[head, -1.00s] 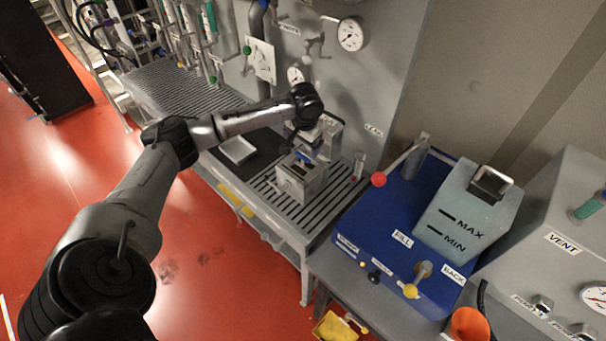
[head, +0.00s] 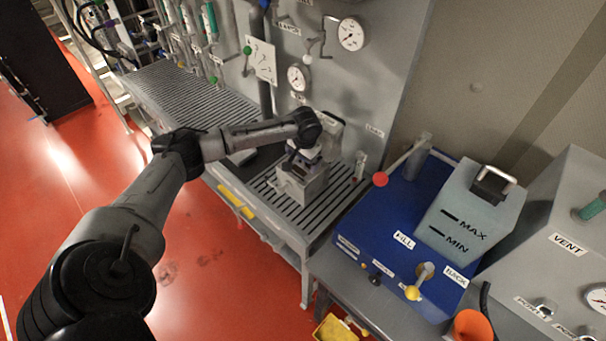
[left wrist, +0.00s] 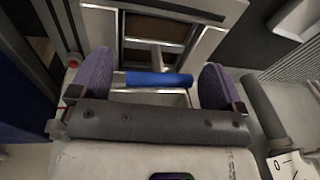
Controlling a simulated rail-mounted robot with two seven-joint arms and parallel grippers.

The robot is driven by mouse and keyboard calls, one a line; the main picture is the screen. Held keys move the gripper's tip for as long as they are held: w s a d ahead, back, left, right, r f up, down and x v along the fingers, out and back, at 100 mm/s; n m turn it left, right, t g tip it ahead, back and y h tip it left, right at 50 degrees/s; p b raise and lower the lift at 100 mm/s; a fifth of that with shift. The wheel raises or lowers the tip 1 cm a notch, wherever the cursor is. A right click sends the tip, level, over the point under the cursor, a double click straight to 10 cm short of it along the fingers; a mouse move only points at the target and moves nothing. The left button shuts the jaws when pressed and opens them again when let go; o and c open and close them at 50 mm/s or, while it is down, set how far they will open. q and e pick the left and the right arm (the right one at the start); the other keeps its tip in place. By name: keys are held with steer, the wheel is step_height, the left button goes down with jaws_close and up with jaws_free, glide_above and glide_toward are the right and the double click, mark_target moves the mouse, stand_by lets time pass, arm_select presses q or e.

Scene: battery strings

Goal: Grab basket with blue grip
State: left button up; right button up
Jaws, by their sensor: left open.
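The basket (head: 304,186) is a grey metal box on the slatted bench, below my left gripper in the head view. In the left wrist view the basket (left wrist: 205,45) shows its pale frame and brown inside. Its blue grip (left wrist: 158,79) lies crosswise between the two purple finger pads of my left gripper (left wrist: 157,80), with a gap at each end. The left gripper (head: 297,160) is open and points down over the basket in the head view; the arm partly covers the basket's top. My right gripper is in neither view.
The slatted bench (head: 268,193) runs along the grey panel with gauges (head: 351,34). A blue unit (head: 372,222) with a red-knobbed lever (head: 380,179) stands right of the basket.

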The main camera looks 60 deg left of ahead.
arm_select(q)
steer(key=c, duration=1.4)
